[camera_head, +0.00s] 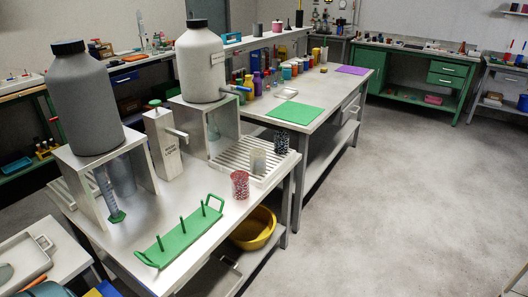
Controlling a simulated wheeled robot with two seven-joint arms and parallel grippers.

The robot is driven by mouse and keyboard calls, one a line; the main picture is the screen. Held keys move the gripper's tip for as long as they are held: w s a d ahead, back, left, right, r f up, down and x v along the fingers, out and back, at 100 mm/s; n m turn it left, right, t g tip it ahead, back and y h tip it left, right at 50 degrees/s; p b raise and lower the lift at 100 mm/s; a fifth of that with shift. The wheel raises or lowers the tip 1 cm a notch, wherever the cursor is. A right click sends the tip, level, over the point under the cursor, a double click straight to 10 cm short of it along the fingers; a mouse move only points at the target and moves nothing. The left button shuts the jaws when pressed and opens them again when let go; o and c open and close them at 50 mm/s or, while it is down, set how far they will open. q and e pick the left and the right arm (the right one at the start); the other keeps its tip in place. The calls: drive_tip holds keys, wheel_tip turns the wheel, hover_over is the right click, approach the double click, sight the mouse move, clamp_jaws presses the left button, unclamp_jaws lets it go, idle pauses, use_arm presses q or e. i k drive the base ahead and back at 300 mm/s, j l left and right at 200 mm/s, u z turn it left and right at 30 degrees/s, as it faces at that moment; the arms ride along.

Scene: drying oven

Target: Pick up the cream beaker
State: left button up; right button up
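Neither of my grippers is in this view.
A green rack with upright pegs (181,239) lies at the table's front. A grey bottle (87,103) and a white bottle (201,62) stand on metal stands behind. A yellow basin (253,228) sits on the lower shelf. The floor (400,190) at right is clear.

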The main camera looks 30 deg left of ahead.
sight(258, 162)
drive_tip(key=i+l+u, duration=0.1)
drive_tip(key=i+u, duration=0.2)
drive_tip(key=i, duration=0.15)
drive_tip(key=i+l+u, duration=0.15)
drive_tip(key=i+u, duration=0.15)
drive_tip(key=i, duration=0.2)
drive_tip(key=i+l+u, duration=1.1)
drive_tip(key=l+u, duration=0.25)
drive_tip(key=l, duration=0.15)
drive_tip(key=i+l+u, duration=0.3)
drive_tip(key=l, duration=0.15)
drive_tip(key=l+u, duration=0.2)
drive_tip(key=l, duration=0.55)
